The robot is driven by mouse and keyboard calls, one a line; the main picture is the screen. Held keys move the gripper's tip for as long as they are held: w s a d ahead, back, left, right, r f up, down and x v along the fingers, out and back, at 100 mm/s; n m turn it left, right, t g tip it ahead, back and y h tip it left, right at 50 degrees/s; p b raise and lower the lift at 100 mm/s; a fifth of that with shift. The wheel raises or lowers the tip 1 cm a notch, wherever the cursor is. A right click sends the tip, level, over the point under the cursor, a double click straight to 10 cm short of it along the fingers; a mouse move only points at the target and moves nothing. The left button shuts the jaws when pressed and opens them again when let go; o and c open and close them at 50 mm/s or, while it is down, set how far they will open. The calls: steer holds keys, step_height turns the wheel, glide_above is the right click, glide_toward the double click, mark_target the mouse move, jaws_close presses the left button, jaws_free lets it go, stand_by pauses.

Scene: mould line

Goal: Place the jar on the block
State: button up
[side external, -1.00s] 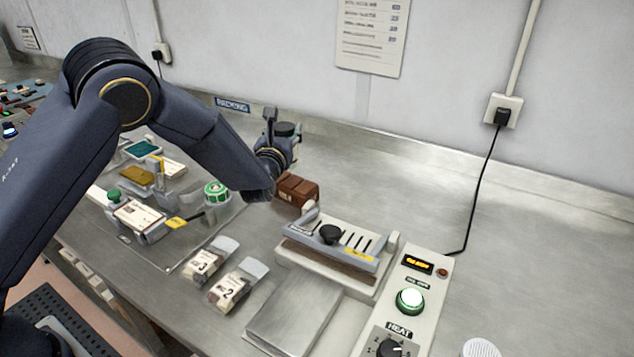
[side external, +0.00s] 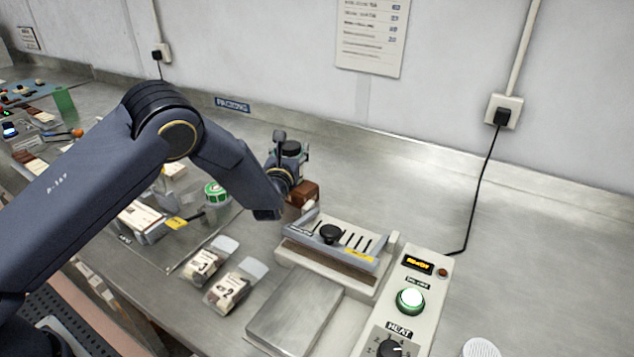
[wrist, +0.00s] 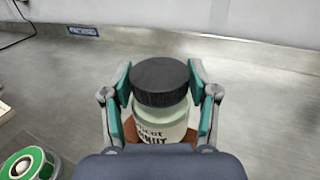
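The jar (wrist: 160,118) has a black lid, a pale green body and a cream label. My gripper (wrist: 160,78) is shut on it, with teal finger pads at both sides of the lid and neck. In the side view the jar's black lid (side external: 291,147) shows at my gripper (side external: 288,158). The block (side external: 307,190) is brown and sits on the bench just below and right of my gripper, partly hidden by it. In the wrist view brown parts of the block (wrist: 130,131) show beside the jar's lower part. I cannot tell whether the jar touches the block.
A sealing machine (side external: 340,250) with a black knob stands in front of the block, beside a heat control panel (side external: 408,300). A green-lidded tin (side external: 215,190) and several pouches (side external: 230,290) lie to the left. The bench behind and right is clear.

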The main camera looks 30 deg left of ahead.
steer(key=shift+o, duration=1.2)
